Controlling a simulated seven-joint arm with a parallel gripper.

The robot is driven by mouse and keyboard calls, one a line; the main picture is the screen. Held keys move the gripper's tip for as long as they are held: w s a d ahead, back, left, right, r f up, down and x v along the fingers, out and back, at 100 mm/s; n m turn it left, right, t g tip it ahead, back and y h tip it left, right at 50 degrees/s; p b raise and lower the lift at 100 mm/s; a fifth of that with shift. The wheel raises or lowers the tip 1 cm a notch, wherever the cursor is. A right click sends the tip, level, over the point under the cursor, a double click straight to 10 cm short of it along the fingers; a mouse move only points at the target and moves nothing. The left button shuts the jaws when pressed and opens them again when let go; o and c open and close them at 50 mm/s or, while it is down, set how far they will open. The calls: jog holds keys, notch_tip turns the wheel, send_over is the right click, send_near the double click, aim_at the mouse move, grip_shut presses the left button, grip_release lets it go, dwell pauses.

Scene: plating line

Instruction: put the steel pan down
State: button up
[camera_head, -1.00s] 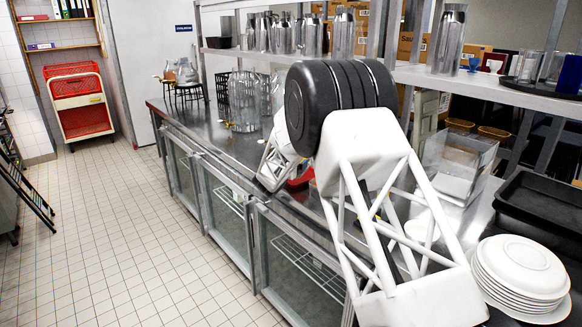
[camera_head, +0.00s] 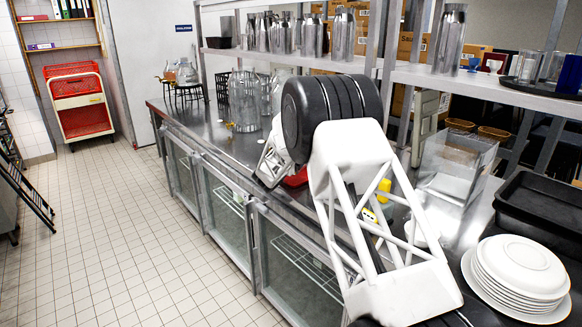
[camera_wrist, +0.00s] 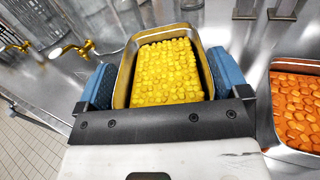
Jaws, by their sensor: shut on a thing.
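The steel pan (camera_wrist: 207,75) is rectangular and full of small yellow pieces (camera_wrist: 166,72). In the wrist view it sits between the two blue fingertips of my gripper (camera_wrist: 162,80), which are shut on it from the left and right sides. The pan looks about level. I cannot tell whether its base touches the steel counter (camera_wrist: 60,95).
A second metal pan (camera_wrist: 262,105) with orange pieces stands just right of the held pan. Brass-coloured taps (camera_wrist: 72,48) are at the left. In the head view, stacked white plates (camera_head: 520,268), a black tray (camera_head: 540,205) and a clear box (camera_head: 455,165) stand on the right.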

jog(key=shift+f, duration=1.5)
jog(key=shift+f, duration=0.35)
jog(key=o, duration=0.9)
jog(key=shift+c, duration=0.2)
jog(key=shift+r, duration=0.25)
jog(key=shift+s+a+r, duration=0.1)
jog(key=shift+s+a, duration=0.15)
jog(key=shift+s, duration=0.2)
jog(key=v, duration=1.1)
jog(key=shift+d, duration=0.1)
